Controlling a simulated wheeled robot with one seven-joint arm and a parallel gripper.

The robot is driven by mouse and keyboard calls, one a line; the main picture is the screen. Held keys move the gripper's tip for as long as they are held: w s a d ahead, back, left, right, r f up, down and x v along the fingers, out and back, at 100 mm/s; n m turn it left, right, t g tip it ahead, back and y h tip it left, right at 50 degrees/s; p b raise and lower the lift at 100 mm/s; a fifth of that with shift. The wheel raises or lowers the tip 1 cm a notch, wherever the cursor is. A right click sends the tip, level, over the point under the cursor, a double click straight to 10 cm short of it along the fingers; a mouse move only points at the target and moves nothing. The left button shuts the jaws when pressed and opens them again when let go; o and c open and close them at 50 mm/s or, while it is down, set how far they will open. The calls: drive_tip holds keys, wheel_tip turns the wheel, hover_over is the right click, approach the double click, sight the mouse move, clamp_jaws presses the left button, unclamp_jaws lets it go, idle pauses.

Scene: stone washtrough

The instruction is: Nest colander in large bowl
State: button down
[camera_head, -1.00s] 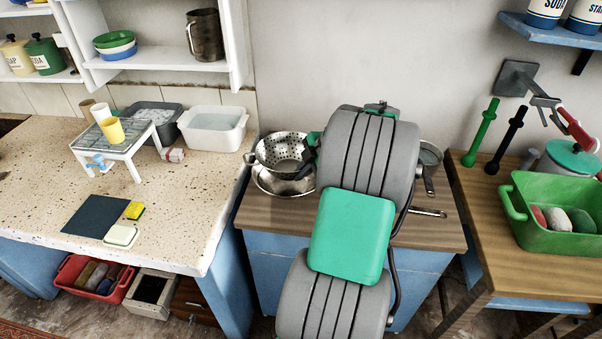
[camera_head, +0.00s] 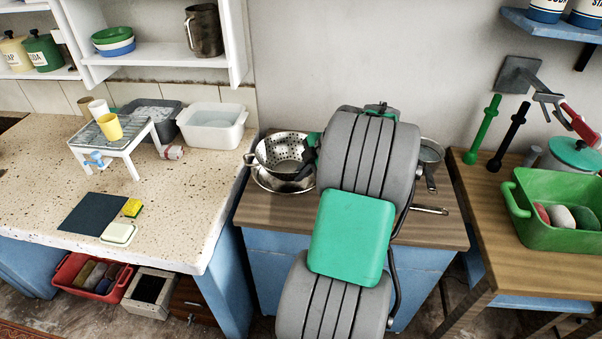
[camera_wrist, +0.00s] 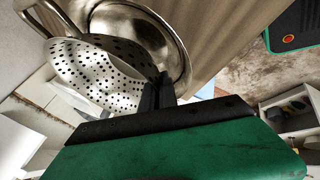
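The metal colander (camera_head: 279,150), a steel bowl with many round holes, is above the large bowl (camera_head: 268,183) on the wooden counter, and part of it overlaps the bowl. In the wrist view the colander (camera_wrist: 95,72) is tilted over the shiny bowl (camera_wrist: 178,62), whose rim shows beside it. My gripper (camera_wrist: 158,92) has its dark fingers together at the colander's rim. In the head view my gripper (camera_head: 306,160) is at the colander's right side, partly hidden by my arm. Whether the colander touches the bowl is hard to tell.
A sieve (camera_head: 431,153) and another handled pan lie at the counter's right, partly behind my arm. A white basin (camera_head: 213,128) stands on the speckled worktop at left. A green tub (camera_head: 545,235) stands on the right table. The wooden counter's front is clear.

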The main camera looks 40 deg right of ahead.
sight(301, 194)
drive_tip(key=shift+f, duration=0.3)
drive_tip(key=shift+f+b, duration=0.7)
drive_tip(key=shift+b, duration=0.3)
drive_tip(key=shift+f+b, duration=1.1)
drive_tip(key=shift+f+b, duration=0.2)
drive_tip(key=shift+b, duration=0.2)
idle(0.4)
drive_tip(key=c, duration=1.6)
unclamp_jaws()
drive_tip(key=shift+s+f, duration=0.1)
drive_tip(key=o, duration=0.4)
